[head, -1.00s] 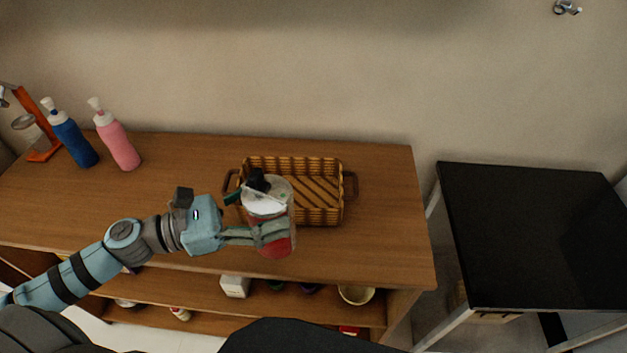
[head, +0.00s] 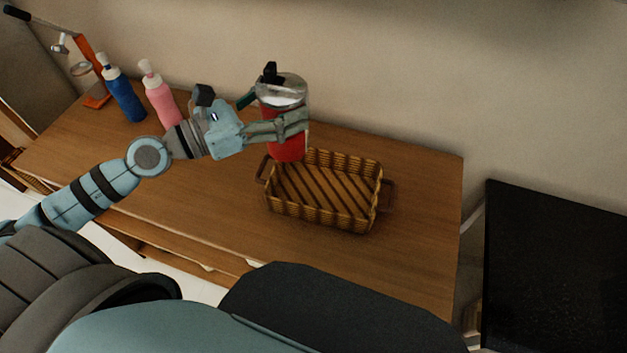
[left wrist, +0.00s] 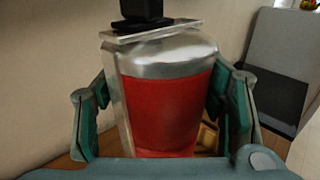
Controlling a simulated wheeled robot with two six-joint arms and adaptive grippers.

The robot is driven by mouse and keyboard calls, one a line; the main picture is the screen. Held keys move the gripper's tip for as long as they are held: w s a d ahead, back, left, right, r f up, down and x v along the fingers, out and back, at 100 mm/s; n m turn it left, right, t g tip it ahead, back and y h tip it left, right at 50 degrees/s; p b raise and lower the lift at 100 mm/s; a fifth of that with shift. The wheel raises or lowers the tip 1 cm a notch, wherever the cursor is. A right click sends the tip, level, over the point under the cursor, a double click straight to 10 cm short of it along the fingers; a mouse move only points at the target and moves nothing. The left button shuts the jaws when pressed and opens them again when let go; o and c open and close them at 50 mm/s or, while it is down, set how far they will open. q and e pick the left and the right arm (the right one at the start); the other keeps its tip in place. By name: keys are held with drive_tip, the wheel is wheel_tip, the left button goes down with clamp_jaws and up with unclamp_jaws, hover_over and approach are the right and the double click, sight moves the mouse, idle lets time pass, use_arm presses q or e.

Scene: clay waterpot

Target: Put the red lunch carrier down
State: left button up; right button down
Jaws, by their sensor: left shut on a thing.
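The red lunch carrier (head: 287,147) is a red cylinder with a silver top and a black handle piece. My left gripper (head: 290,124) is shut on its sides and holds it upright. In the head view it shows at the back left corner of the wicker basket, overlapping its rim; I cannot tell how high it is held. The left wrist view shows the carrier (left wrist: 168,110) filling the space between the two fingers. The carrier's lower end is hidden in that view. My right gripper is not in view.
A wicker basket (head: 322,219) with two side handles stands empty on the wooden table (head: 420,190). A blue bottle (head: 125,99), a pink bottle (head: 161,100) and an orange stand (head: 97,97) are at the back left. A black-topped table (head: 555,270) is at the right. The table right of the basket is clear.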

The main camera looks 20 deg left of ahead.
sight(287, 145)
use_arm(q)
drive_tip(key=f+b, duration=0.2)
drive_tip(key=f, duration=0.1)
drive_tip(key=f+b, duration=0.2)
drive_tip(key=f, duration=0.2)
drive_tip(key=f+b, duration=0.2)
drive_tip(key=f, duration=0.2)
drive_tip(key=shift+w, duration=0.25)
wheel_tip(287, 145, down, 9)
drive_tip(key=b, duration=0.3)
drive_tip(key=shift+r, duration=0.15)
drive_tip(key=shift+b, duration=0.35)
drive_tip(key=o, duration=1.7)
drive_tip(key=shift+s, duration=0.1)
drive_tip(key=shift+a, duration=0.1)
